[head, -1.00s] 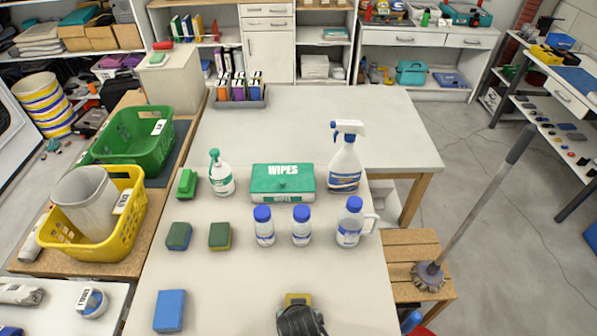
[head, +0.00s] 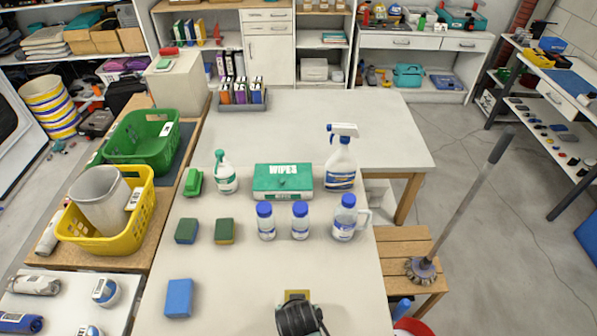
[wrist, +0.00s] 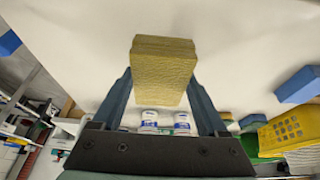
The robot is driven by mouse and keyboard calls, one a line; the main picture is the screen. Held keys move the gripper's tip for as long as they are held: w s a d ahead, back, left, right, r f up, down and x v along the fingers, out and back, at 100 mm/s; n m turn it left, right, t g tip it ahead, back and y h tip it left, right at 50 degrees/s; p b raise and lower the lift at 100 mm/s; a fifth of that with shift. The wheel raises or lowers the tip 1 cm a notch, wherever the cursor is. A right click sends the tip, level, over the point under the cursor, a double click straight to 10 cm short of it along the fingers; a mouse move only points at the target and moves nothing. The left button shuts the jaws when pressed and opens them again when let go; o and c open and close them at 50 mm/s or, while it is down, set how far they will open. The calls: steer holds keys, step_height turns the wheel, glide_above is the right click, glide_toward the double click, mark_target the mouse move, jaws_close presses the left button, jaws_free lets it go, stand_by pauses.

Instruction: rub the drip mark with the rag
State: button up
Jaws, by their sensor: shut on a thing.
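My gripper (head: 299,300) is at the near edge of the white table in the head view, mostly covered by my dark wrist. It is shut on a yellow block (head: 297,295), which looks like a sponge or folded rag. In the wrist view the yellow block (wrist: 163,70) sits between the two dark blue fingers of my gripper (wrist: 163,95), its rough face to the camera. I cannot tell whether the block touches the table. I cannot make out a drip mark in either view; my wrist hides part of the table.
On the white table (head: 300,115), a blue block (head: 178,298) lies left of my gripper. Two sponges (head: 186,231) (head: 224,231), blue-capped bottles (head: 265,222), a wipes box (head: 283,183) and spray bottles (head: 341,162) stand farther back. A yellow basket (head: 140,225) is at left.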

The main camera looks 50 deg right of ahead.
steer(key=shift+r+p, duration=0.9)
steer(key=shift+r, duration=0.5)
steer(key=shift+w+a, duration=0.2)
steer(key=shift+a, duration=0.1)
steer(key=w+a+r+n+y+b, duration=0.1)
steer(key=a+n+b, duration=0.1)
steer(key=a, duration=0.5)
steer(key=w+a+r+n+t+y+b, duration=0.1)
steer(key=a+n, duration=0.3)
steer(key=a, duration=0.4)
steer(key=w+a+r+n+y+b, duration=0.1)
steer(key=a+r+n+b, duration=0.1)
steer(key=a, duration=0.5)
steer(key=shift+a+r+n+b, duration=0.3)
steer(key=shift+a+n+b, duration=0.05)
steer(key=shift+n+b, duration=0.45)
steer(key=shift+t, duration=0.3)
